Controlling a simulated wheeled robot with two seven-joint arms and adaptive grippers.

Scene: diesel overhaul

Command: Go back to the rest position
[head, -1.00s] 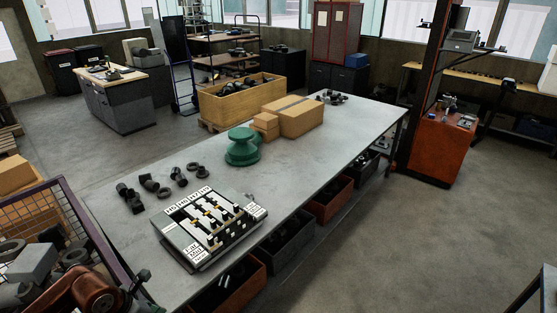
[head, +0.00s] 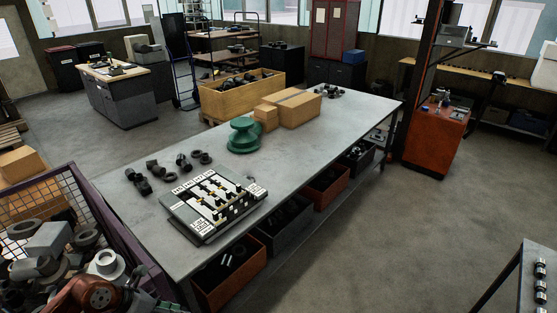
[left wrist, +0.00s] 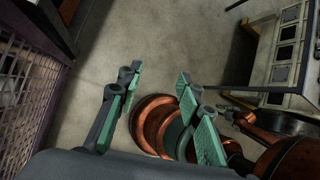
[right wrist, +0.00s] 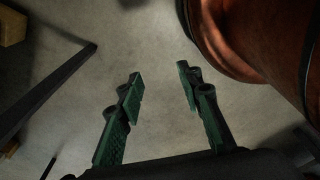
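My left gripper (left wrist: 158,82) is open in the left wrist view, its green-padded fingers apart with nothing between them. Bare floor and parts of my own orange body show beyond it. My right gripper (right wrist: 160,80) is open and empty in the right wrist view, above grey floor. In the head view, an orange part of my arm shows at the bottom left; neither gripper's fingers can be made out there. The workbench (head: 330,130) carries a tray with white labels (head: 212,205), a green stand (head: 243,136) and several dark parts (head: 184,162).
A mesh-sided crate (head: 95,205) with metal parts, including a pale ring (head: 106,262), stands close at the lower left. A table with small cylinders (head: 527,268) is at the lower right. Cardboard boxes (head: 292,107) stand on the bench. Open floor (head: 430,220) lies right of it.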

